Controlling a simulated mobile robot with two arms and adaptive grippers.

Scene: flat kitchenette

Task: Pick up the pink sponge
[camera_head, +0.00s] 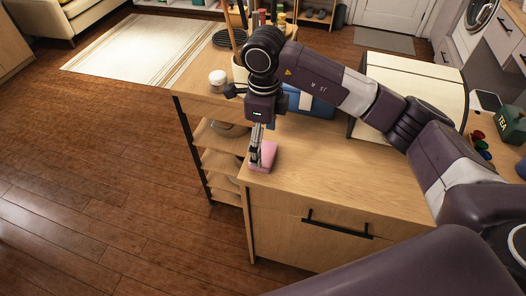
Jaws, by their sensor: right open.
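The pink sponge (269,155) lies on the wooden counter near its left front corner. My right gripper (256,161) points down right at the sponge's left side and hides part of it. The gripper is open, and I cannot tell whether its fingers touch the sponge. My left gripper is not in view.
A blue box (312,106) sits behind the gripper, partly hidden by my arm. A large cream-coloured box (396,72) stands farther back on the counter. A white-lidded jar (217,80) is at the left. A dark green TEA tin (513,124) is at the right. The counter right of the sponge is clear.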

